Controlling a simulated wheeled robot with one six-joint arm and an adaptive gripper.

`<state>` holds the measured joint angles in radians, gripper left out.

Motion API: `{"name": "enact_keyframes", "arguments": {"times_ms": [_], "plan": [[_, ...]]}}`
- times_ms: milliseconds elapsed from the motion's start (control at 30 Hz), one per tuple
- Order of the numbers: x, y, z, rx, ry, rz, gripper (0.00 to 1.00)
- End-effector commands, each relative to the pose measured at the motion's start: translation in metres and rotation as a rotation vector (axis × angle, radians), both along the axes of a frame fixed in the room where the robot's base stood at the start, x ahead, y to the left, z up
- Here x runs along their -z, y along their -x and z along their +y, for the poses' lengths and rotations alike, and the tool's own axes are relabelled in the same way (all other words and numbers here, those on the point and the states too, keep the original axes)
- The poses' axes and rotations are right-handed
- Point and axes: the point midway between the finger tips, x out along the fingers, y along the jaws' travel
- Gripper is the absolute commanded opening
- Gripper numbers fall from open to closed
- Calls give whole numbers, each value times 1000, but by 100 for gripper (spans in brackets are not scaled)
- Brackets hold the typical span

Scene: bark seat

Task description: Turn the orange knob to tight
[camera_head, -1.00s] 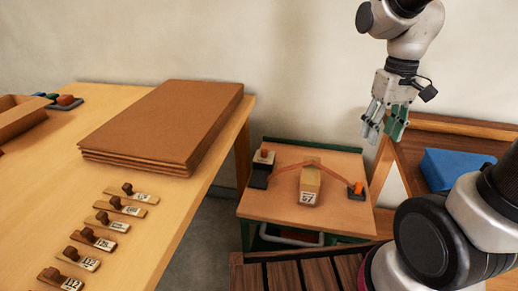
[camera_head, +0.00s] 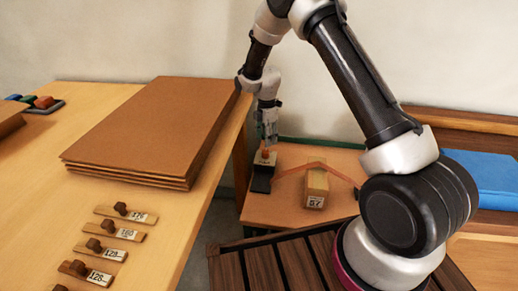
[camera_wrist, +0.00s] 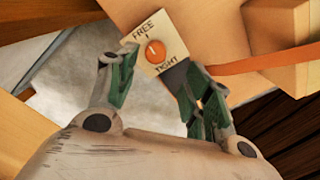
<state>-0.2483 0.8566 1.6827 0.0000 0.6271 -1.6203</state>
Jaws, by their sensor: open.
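The orange knob (camera_wrist: 155,51) sits on a pale plate (camera_wrist: 168,28) marked FREE and TIGHT in the wrist view. A short mark on the plate lies on the FREE side of the knob. In the head view the knob (camera_head: 265,153) tops a dark block on a small wooden board (camera_head: 290,208). My gripper (camera_head: 268,138) points down just above the knob. In the wrist view my gripper (camera_wrist: 155,82) is open, its green-padded fingers on either side of the knob's plate. I cannot tell if they touch it.
An orange strap (camera_head: 335,170) runs from the dark block over a wooden block (camera_head: 316,187) labelled 57. A table at left holds stacked brown boards (camera_head: 160,130) and several knobbed wooden tags (camera_head: 100,249). A slatted dark bench (camera_head: 290,265) lies in front.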

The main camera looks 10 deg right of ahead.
Motion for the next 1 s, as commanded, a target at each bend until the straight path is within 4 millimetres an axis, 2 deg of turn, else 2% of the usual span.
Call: {"name": "enact_keyframes", "arguments": {"times_ms": [100,267,367,700,833,1000], "plan": [[0,-5,1,-145,-7,-19,50],[3,-6,1,-248,-10,-24,50],[13,-5,1,-255,-9,-22,50],[67,-5,1,-253,-9,-21,50],[76,-6,1,-252,-10,-24,50],[78,-5,1,-252,-10,-24,50]]}}
